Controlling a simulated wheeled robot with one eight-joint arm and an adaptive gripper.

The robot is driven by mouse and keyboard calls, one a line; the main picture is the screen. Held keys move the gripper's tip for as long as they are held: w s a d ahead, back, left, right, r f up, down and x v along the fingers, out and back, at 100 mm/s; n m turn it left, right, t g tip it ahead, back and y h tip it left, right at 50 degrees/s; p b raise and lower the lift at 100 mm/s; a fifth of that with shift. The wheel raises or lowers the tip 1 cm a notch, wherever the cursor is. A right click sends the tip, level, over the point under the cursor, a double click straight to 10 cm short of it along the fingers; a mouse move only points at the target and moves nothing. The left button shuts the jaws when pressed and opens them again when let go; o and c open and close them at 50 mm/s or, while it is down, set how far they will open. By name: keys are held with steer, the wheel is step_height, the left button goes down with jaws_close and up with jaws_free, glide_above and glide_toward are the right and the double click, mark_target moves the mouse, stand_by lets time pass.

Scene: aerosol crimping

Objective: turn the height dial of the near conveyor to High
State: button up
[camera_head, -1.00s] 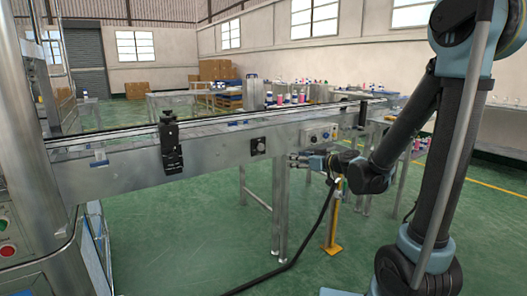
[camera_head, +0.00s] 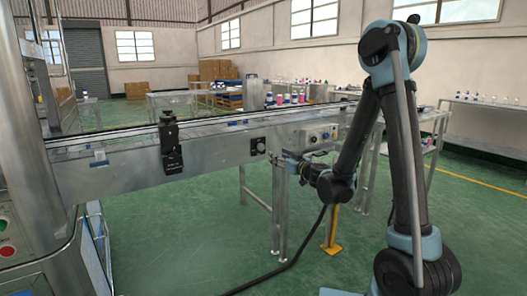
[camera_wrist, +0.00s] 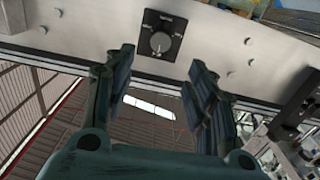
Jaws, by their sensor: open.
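The near conveyor (camera_head: 205,151) runs across the head view as a long grey metal body. Its dial (camera_head: 258,146) is a round knob on a small black plate on the side face. In the wrist view the dial (camera_wrist: 161,42) is at the top centre, with labels too small to read. My gripper (camera_wrist: 160,68) is open and empty, its two fingers below and to either side of the dial, apart from it. In the head view my gripper (camera_head: 287,160) is near the conveyor side, just right of the dial, partly hidden by my wrist.
A control box (camera_head: 318,136) with knobs is on the conveyor side right of the dial. A black clamp-like bracket (camera_head: 170,144) is to the left. A yellow post (camera_head: 332,230) stands below my arm. Green floor (camera_head: 190,250) is free in front.

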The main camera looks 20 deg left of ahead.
mark_target(262, 148)
steer(key=x, duration=1.3)
steer(key=shift+w+a, duration=0.15)
steer(key=shift+a, duration=0.1)
steer(key=c, duration=1.1)
